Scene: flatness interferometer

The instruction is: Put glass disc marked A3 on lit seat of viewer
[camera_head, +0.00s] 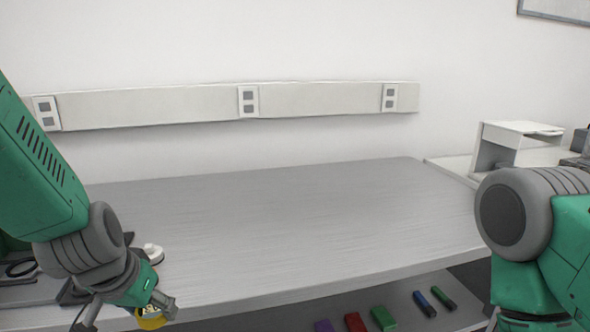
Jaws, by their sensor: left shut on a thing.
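My left gripper (125,308) is at the lower left, low over the front left part of the grey bench. It is shut on a small yellow-edged thing (152,318), which shows partly below the fingers. Dark marks show on it, but I cannot read them, so I cannot tell whether it is the disc A3. No lit seat shows in this view, and I cannot identify the viewer for certain. My right arm comes in from the right, and its gripper is out of view.
The grey bench top (300,220) is mostly bare. A small white round thing (153,253) is beside my left wrist, and a dark ring (20,268) lies far left. A white stand (515,140) is at the back right. Several coloured blocks, including a green one (383,318), lie on the lower shelf.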

